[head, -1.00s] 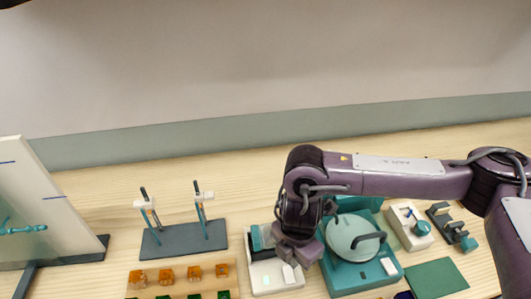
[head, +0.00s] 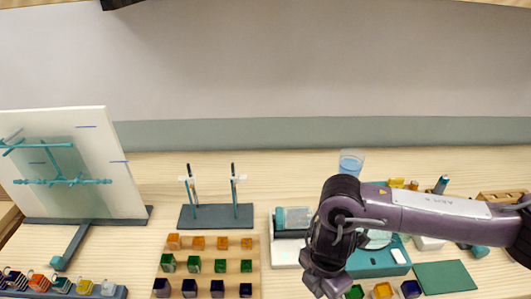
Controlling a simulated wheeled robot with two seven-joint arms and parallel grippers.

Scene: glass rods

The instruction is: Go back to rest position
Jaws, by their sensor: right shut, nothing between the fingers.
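My right arm comes in from the right, purple and grey. My right gripper (head: 322,284) hangs down at the lower middle of the head view, shut and with nothing held. It is in front of a white device with a teal roller (head: 293,218) and a teal box (head: 372,262), covering part of both. Its fingertips are small and partly hidden by the wrist. My left gripper is not in view.
A wooden rack of orange, green and dark blue cubes (head: 208,267) lies left of the gripper. Behind it is a grey stand with two upright rods (head: 216,216). A white board with teal glass rods (head: 70,165) stands at left.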

